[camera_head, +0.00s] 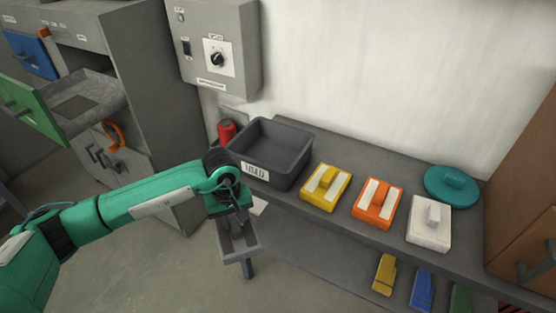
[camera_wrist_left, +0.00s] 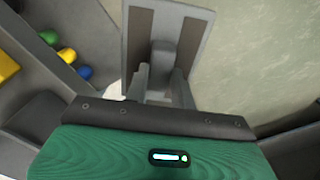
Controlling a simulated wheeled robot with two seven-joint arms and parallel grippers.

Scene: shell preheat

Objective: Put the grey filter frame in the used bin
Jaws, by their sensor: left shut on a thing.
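The grey filter frame (camera_head: 241,253) hangs under my left gripper (camera_head: 237,225), in front of the shelf's left end. My left gripper is shut on the frame's raised grip. In the left wrist view the fingers (camera_wrist_left: 163,85) hold that grip, and the frame (camera_wrist_left: 193,30) shows dark strips on its face. The used bin (camera_head: 283,176) is a dark grey open box with a label reading USED. It stands on the shelf top, behind and right of my gripper. The frame is outside the bin. My right gripper is not in view.
Yellow (camera_head: 326,187), orange (camera_head: 379,203) and white (camera_head: 430,222) blocks with grips stand in a row right of the bin. A teal round lid (camera_head: 452,186) lies behind them. A red object (camera_head: 227,131) is left of the bin. A green-fronted drawer (camera_head: 32,110) stands open.

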